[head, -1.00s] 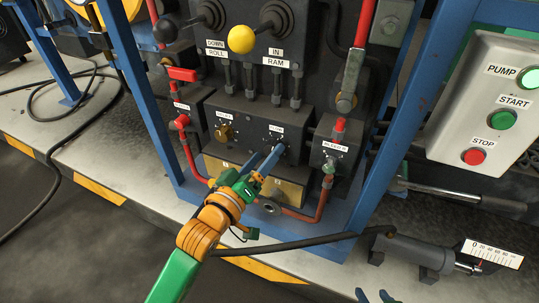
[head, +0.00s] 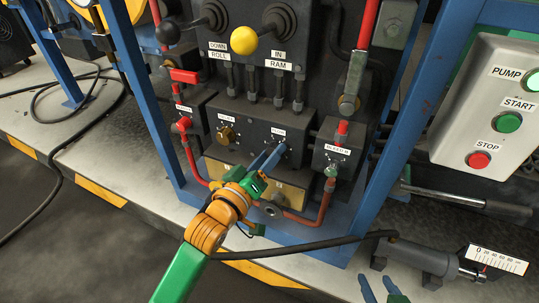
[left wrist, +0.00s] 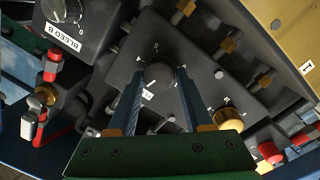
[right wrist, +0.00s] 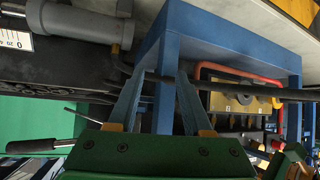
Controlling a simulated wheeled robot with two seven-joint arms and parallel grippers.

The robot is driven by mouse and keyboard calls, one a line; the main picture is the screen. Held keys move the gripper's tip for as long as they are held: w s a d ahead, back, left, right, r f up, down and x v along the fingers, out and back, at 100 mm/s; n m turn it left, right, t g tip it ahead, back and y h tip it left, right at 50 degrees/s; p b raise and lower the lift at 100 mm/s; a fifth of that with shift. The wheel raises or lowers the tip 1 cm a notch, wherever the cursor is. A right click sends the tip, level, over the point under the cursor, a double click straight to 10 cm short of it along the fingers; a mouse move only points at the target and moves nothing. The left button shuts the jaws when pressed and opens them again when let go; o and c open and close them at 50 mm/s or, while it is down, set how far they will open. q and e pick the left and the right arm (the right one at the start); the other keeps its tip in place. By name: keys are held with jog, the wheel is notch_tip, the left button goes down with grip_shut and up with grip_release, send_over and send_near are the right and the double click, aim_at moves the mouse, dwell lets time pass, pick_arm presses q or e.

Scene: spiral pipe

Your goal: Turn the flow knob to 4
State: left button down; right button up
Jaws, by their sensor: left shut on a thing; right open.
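The dark round knob (left wrist: 158,76) sits on a dark panel block with small white marks around it, too small to read surely. In the head view it is at the block's right part (head: 279,146), below a small white label. My left gripper (head: 275,153) has its blue fingers on both sides of the knob, shut on it; the left wrist view shows a fingertip at each side. The fingers partly hide the dial, and I cannot read the setting. My right gripper (head: 381,287) is at the bottom edge of the head view, open and empty.
A brass knob (head: 227,134) is left of the dark knob on the same block. A bleed valve box (head: 333,156) stands to the right. Blue frame posts (head: 383,165) flank the panel. A black hose (head: 300,245) crosses in front, and a cylinder with a scale (head: 420,257) lies lower right.

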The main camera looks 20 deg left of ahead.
pick_arm(q)
jog(key=m+p, duration=0.2)
jog(key=p, duration=0.1)
jog(key=r+m+p, duration=0.1)
jog(key=m+p, duration=0.1)
jog(key=p, duration=0.1)
jog(key=shift+d+m+p, duration=0.1)
jog(key=shift+m+p, duration=0.2)
jog(key=shift+p, duration=0.1)
jog(key=shift+d+f+m+g+y+p, duration=0.1)
jog(key=shift+m+y+p, duration=0.05)
jog(key=shift+m+p, duration=1)
jog(key=shift+f+m+g+y+p, duration=0.1)
jog(key=shift+m+y+p, duration=0.1)
jog(key=shift+m+p, duration=0.95)
jog(key=shift+d+f+m+g+y+p, duration=0.15)
jog(key=shift+m+p, duration=0.55)
jog(key=shift+m, duration=0.8)
pick_arm(e)
jog(key=s+d+f+g+h, duration=0.1)
jog(key=s+d+f+g, duration=0.2)
jog(key=s+f, duration=0.6)
jog(key=s+d+f+g+h, duration=0.1)
jog(key=s+d+f+g, duration=0.3)
jog(key=s+f, duration=0.5)
jog(key=shift+s+f+g, duration=0.15)
jog(key=shift+f+g, duration=0.55)
jog(key=shift+f, duration=0.25)
pick_arm(q)
jog(key=shift+a, duration=0.1)
